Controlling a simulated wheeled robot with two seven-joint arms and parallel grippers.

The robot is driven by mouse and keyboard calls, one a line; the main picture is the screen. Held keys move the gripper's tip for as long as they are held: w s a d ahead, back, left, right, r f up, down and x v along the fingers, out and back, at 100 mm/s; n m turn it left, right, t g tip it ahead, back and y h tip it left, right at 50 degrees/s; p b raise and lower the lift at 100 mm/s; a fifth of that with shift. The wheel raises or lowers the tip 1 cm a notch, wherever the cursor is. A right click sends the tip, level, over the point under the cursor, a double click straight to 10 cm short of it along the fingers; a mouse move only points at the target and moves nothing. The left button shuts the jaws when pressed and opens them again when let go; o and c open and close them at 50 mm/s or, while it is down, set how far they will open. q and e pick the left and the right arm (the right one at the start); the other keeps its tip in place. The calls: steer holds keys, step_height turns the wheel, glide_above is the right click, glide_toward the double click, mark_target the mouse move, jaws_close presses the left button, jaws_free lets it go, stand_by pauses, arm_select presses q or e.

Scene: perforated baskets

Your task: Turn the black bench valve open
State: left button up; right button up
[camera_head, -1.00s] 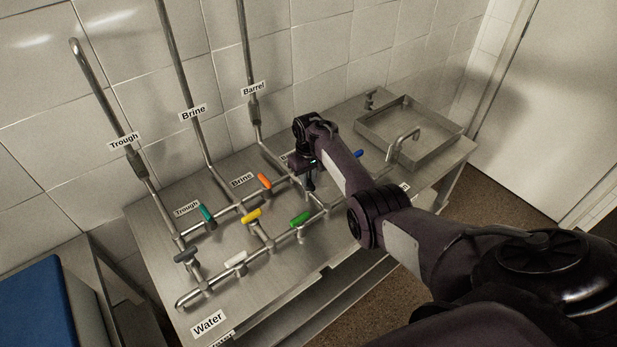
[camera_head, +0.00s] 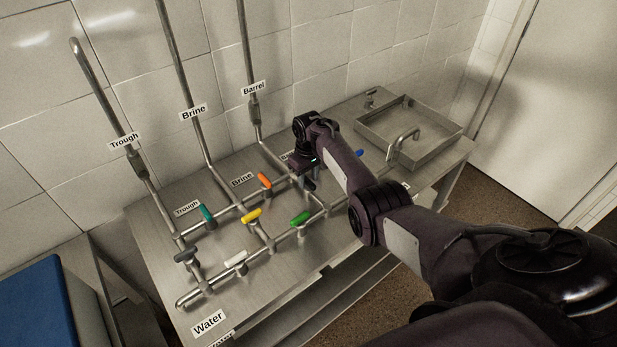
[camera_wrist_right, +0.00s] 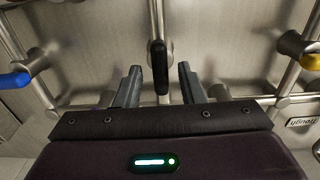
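The black valve handle (camera_wrist_right: 160,68) stands between the two fingers of my right gripper (camera_wrist_right: 161,86) in the right wrist view. The handle points along the fingers, with a visible gap on each side. The gripper is open and appears not to touch it. In the head view my right gripper (camera_head: 308,178) is over the bench pipes, right of the orange handle, and its wrist mostly hides the black valve. My left gripper is not in view.
Nearby handles are orange (camera_head: 264,180), green (camera_head: 300,218), yellow (camera_head: 251,215) and blue (camera_head: 359,153). Teal (camera_head: 206,213), white (camera_head: 235,258) and dark grey (camera_head: 186,254) handles are further left. A sink (camera_head: 440,123) with a tap (camera_head: 403,142) is at the right.

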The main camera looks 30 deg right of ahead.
mark_target(309, 180)
steer(key=shift+r+b, duration=0.45)
steer(key=shift+r, duration=3.4)
steer(key=shift+s+f, duration=0.1)
